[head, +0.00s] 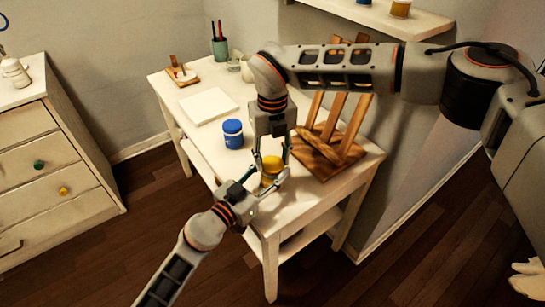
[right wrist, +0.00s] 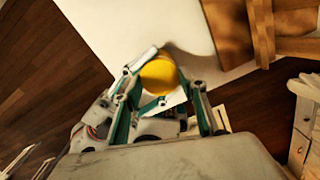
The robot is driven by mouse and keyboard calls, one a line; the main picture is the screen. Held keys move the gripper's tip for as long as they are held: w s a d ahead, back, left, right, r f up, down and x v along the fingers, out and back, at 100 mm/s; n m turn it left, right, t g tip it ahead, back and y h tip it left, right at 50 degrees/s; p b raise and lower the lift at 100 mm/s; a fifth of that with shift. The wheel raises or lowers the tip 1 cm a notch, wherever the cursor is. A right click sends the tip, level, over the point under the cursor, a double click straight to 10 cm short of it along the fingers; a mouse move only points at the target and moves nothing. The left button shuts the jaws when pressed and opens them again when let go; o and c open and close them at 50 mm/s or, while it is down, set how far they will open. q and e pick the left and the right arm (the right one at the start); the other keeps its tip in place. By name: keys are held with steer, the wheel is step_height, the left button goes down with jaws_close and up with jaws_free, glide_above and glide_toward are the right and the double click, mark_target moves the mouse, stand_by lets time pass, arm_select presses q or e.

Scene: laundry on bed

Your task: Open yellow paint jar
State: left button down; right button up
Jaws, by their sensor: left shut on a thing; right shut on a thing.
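The yellow paint jar (head: 271,179) stands upright near the front corner of the white table. Its yellow lid (right wrist: 159,74) shows from above in the right wrist view. My left gripper (head: 263,183) reaches in low from the front left and is shut on the jar's body. My right gripper (head: 271,163) points down from above and is shut on the lid. The fingers of both grippers cover parts of the jar, so I cannot tell whether the lid has turned.
A blue paint jar (head: 233,134) stands behind and left of the yellow one. A wooden easel (head: 333,140) stands close on the right. A white sheet (head: 208,106) and a green cup (head: 220,48) with brushes are farther back on the table (head: 181,87).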

stand_by(0.4)
steer(key=o, duration=1.2)
